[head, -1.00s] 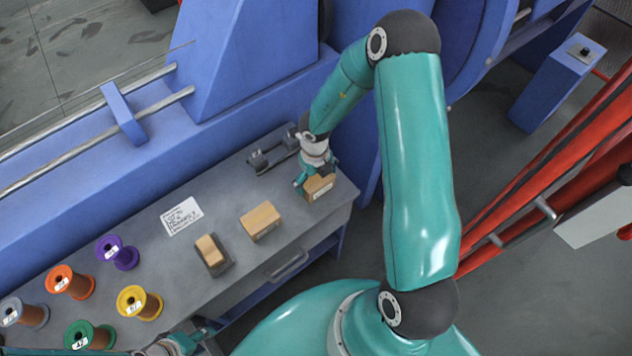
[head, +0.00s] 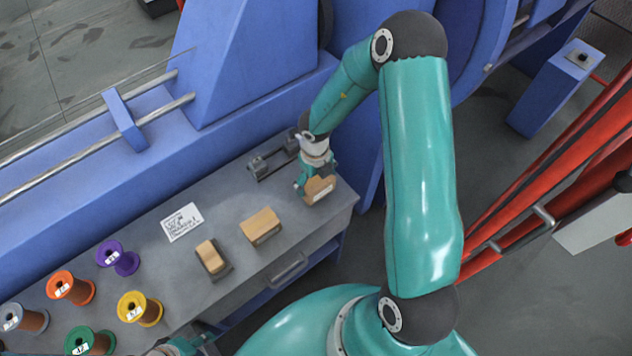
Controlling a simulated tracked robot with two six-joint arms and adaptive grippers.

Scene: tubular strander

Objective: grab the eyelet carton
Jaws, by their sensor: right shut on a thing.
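A small brown carton (head: 320,191) with a pale label on its side is at the right end of the grey bench. I cannot read its label. My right gripper (head: 316,180) reaches down from above and is shut on this carton, its fingers on either side. The carton looks slightly tilted; I cannot tell whether it clears the bench top. My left gripper (head: 178,347) is at the bottom edge, mostly cut off, by the bench's front edge. Its fingers are not clear.
Another brown carton (head: 261,227) and a tan block on a dark base (head: 213,259) stand on the bench (head: 200,290). Several coloured spools (head: 119,257) fill its left end. A written card (head: 182,222) lies behind. A dark metal fixture (head: 272,162) is close behind my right gripper.

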